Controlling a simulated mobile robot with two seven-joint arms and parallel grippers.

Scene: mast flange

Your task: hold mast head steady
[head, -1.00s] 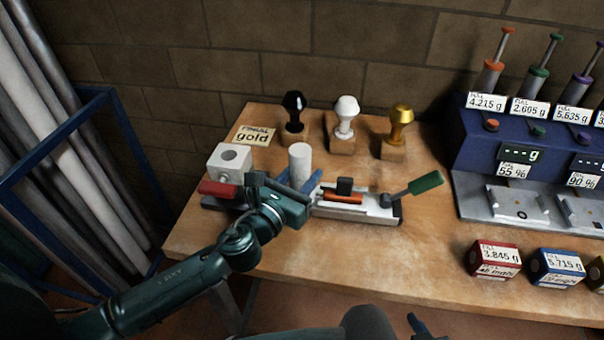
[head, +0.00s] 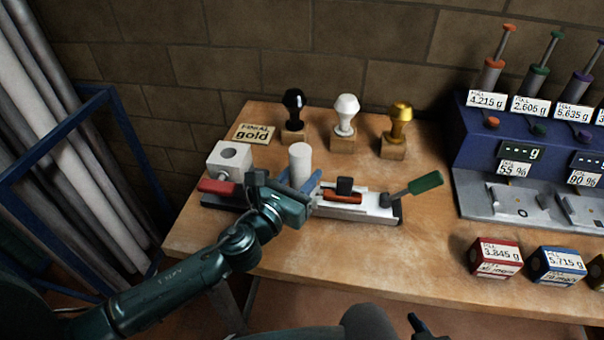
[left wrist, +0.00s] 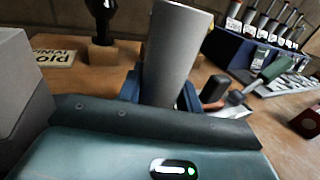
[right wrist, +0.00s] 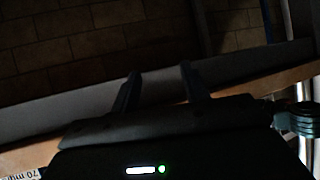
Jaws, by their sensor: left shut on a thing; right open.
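The mast head appears to be the white cylinder (head: 300,163), upright on the long fixture (head: 370,211) on the bench. It also shows in the left wrist view (left wrist: 172,55), large and between the blue fingers. My left gripper (head: 299,182) is shut on the white cylinder low on its side, coming from the front. The cylinder's foot is hidden by the fingers. My right gripper (right wrist: 160,88) is open and empty, its two fingers apart in the dark right wrist view; in the head view only part of it shows at the bottom edge.
The fixture carries a green-handled lever (head: 424,183), an orange piece (head: 343,197) and a red handle (head: 217,187). A white block (head: 229,160) stands left. Black, white and gold stamps (head: 400,122) stand behind. A blue dispenser (head: 480,150) and labelled boxes (head: 496,258) are right. The front middle bench is clear.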

